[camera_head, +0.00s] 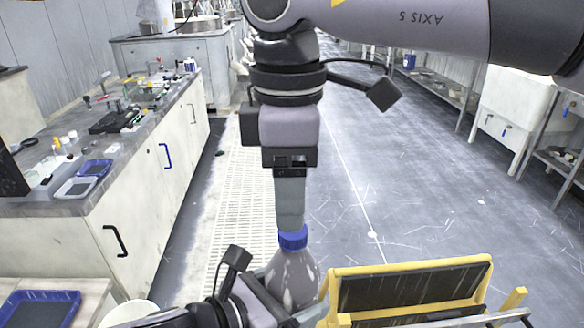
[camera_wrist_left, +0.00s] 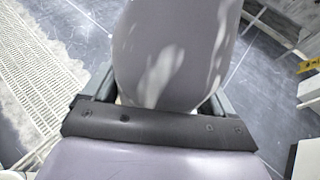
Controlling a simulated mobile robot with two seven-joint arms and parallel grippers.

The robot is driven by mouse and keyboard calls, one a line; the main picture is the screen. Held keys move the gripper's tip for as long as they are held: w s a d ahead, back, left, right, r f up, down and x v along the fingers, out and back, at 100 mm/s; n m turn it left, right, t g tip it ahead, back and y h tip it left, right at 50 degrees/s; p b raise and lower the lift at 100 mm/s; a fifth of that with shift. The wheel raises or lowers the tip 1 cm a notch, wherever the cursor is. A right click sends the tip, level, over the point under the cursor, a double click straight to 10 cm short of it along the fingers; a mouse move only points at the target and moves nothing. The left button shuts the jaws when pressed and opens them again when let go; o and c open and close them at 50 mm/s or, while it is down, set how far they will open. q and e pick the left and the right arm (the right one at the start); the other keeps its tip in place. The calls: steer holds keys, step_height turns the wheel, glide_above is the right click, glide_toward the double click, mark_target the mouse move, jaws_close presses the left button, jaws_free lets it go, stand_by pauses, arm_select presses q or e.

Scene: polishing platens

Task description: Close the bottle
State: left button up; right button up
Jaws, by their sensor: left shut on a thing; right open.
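A translucent grey bottle (camera_head: 296,278) stands upright at the lower middle of the head view, with a blue cap (camera_head: 293,239) at its top. My left gripper (camera_head: 283,308) comes in from the lower left and is shut on the bottle's body. The bottle also fills the middle of the left wrist view (camera_wrist_left: 170,55), between the two fingers. My right gripper (camera_head: 291,226) points straight down from above, its fingertips right at the cap. It is open, with the cap at or between its fingertips. Whether the fingers touch the cap, and whether the cap sits fully on the neck, I cannot tell.
A yellow-framed rack (camera_head: 410,268) with dark panels stands just right of the bottle. A cluttered workbench (camera_head: 130,215) with cabinet doors runs along the left. A blue tray (camera_head: 40,310) lies at the lower left. Open grey floor (camera_head: 400,170) lies beyond.

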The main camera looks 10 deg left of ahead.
steer(key=n, duration=0.5)
steer(key=shift+r, duration=0.2)
steer(key=n, duration=0.4)
steer(key=shift+r+n, duration=0.25)
steer(key=shift+n, duration=0.15)
steer(key=n, duration=0.4)
steer(key=shift+r+n, duration=0.15)
steer(key=shift+n, duration=0.15)
steer(key=n, duration=0.4)
steer(key=shift+r+n, duration=0.25)
steer(key=shift+n, duration=0.15)
steer(key=n, duration=0.4)
steer(key=shift+r+n, duration=0.2)
steer(key=shift+n, duration=0.1)
steer(key=n, duration=0.4)
steer(key=shift+d+r+n, duration=0.1)
steer(key=shift+r+n, duration=0.1)
steer(key=shift+n, duration=0.2)
steer(key=n, duration=0.4)
steer(key=shift+w+r+n, duration=0.1)
steer(key=shift+r+n, duration=0.1)
steer(key=shift+n, duration=0.1)
steer(key=n, duration=0.3)
steer(key=shift+d+r, duration=0.1)
